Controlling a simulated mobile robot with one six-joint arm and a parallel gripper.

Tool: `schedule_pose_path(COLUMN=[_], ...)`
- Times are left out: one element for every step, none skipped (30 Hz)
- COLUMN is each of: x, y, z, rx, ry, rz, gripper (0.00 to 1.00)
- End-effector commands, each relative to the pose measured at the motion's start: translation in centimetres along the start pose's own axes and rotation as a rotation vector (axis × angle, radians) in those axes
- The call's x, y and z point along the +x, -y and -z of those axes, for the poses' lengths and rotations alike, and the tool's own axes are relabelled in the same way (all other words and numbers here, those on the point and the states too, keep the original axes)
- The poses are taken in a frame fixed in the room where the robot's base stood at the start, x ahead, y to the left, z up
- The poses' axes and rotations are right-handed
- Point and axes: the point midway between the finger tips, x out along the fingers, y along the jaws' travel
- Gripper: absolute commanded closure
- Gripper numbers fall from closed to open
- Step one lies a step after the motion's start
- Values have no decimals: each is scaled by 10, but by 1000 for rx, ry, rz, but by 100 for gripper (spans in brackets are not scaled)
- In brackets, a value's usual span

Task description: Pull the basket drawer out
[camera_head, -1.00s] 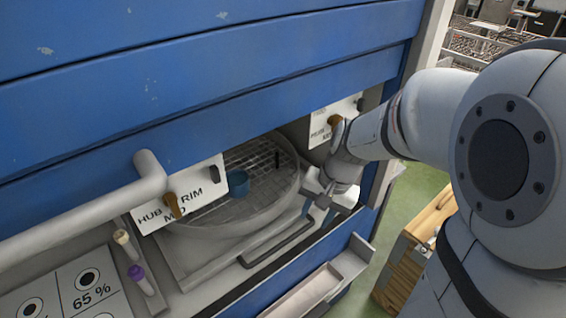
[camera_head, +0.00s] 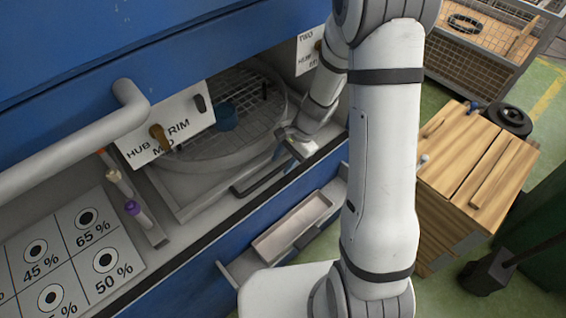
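The basket drawer (camera_head: 183,199) is a grey tray in the opening of the blue machine, with a round wire-mesh basket (camera_head: 187,158) on it. A blue cup-like piece (camera_head: 225,118) sits in the basket. The drawer's dark bar handle (camera_head: 262,174) runs along its front edge. My gripper (camera_head: 284,150) is at the right part of the drawer front, close to the right end of the handle. Its fingers are small and partly hidden, so I cannot tell whether they touch the handle or how far apart they are.
A shallow open tray (camera_head: 290,232) juts out below the opening. A sign (camera_head: 165,128) with knobs hangs at the opening's upper left. A panel with percent marks (camera_head: 75,245) lies at lower left.

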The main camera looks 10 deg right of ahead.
Motion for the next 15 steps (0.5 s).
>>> schedule_pose_path(x=[7,10,12,14,15,17,17,17,18,17,17,17,17,17,17], y=[-1,0,0,-1,-1,-1,-1,-1,-1,0,0,0,0,0,0], z=[0,0,0,0,0,0,0,0,0,0,0,0,0,0,0], rx=[0,1,0,0,0,0,1,1,1,1,1,1,1,1,1], ry=[1,1,1,1,0,0,-1,-1,-1,-1,-1,-1,-1,-1,-1], rz=[-3,-2,-2,-2,-2,-1,-1,-1,-1,0,0,0,0,0,0], gripper=[64,64,64,64,64,64,64,64,64,64,64,64,64,65,68])
